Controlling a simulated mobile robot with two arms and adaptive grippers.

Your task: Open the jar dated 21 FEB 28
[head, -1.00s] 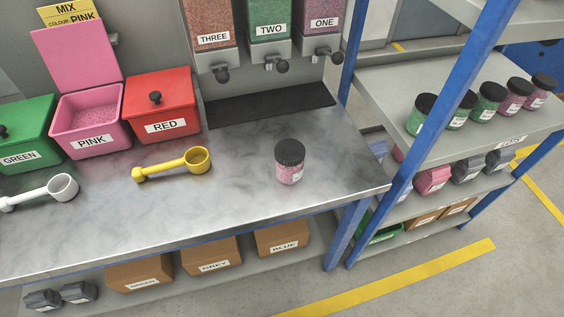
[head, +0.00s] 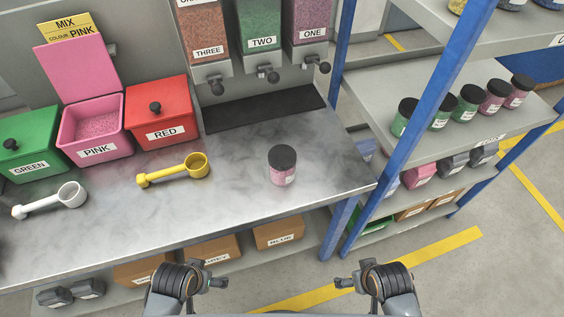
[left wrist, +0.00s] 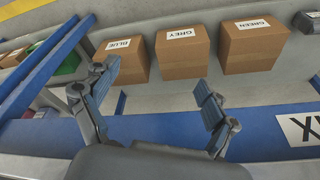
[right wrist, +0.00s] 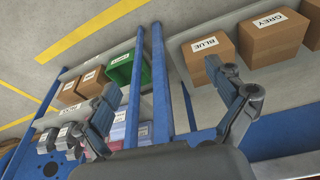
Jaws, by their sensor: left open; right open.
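A jar (head: 282,166) with a black lid and pink contents stands upright and alone on the metal worktop, its lid on. Its label is too small to read. Several similar black-lidded jars stand in a row on the shelf at the right, such as a green one (head: 404,117) and a pink one (head: 517,91); their dates cannot be read. My left gripper (head: 222,283) and my right gripper (head: 342,283) are low in front of the bench, away from the jars. In the wrist views the left gripper (left wrist: 150,100) and right gripper (right wrist: 178,108) are open and empty.
On the worktop (head: 235,200) lie a yellow scoop (head: 172,171) and a white scoop (head: 50,201). Green, open pink (head: 97,130) and red bins stand behind, with dispensers (head: 260,30) at the back. A blue shelf post (head: 425,105) stands between worktop and shelf jars. Labelled cardboard boxes (left wrist: 182,53) sit below.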

